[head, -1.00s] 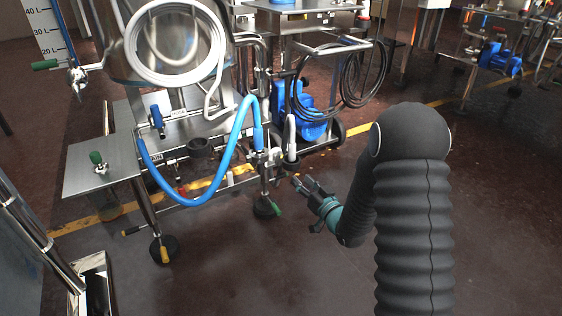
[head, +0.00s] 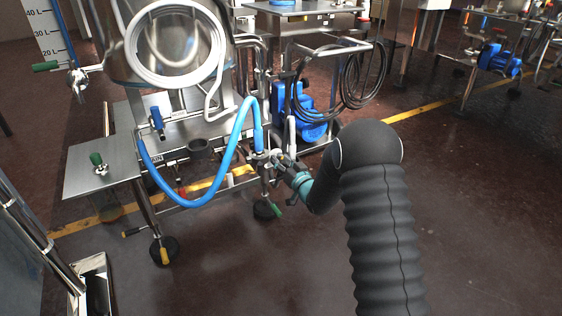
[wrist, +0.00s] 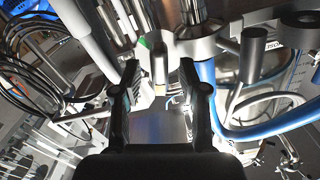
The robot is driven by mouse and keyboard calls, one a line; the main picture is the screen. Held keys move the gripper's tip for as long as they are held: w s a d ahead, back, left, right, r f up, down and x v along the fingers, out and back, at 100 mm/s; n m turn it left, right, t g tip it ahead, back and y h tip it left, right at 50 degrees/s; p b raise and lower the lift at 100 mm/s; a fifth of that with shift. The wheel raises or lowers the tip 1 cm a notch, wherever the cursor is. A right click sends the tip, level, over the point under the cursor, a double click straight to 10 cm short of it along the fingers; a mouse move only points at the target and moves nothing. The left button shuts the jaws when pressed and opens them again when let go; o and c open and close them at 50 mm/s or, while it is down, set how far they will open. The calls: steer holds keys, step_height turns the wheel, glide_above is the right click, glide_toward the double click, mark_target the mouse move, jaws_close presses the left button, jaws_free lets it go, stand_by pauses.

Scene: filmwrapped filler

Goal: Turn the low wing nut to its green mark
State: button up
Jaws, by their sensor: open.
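My gripper (head: 279,160) reaches in from the right at the lower end of the blue hose, close to a metal clamp and valve group. In the wrist view my gripper (wrist: 160,72) is open, its two dark fingers apart. A small pale metal part (wrist: 158,68) shows between and beyond the fingertips; I cannot tell for sure whether it is the low wing nut. A small green patch (wrist: 143,42) lies just beyond the left finger. In the head view the gripper partly hides the fittings, and the wing nut cannot be made out.
The blue hose (head: 205,198) loops left of my gripper and also shows in the wrist view (wrist: 208,85). A metal post with a dark foot (head: 265,209) stands below. A blue motor (head: 306,120) is behind. Open floor (head: 240,270) lies in front.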

steer(key=shift+w, duration=0.1)
jaws_close()
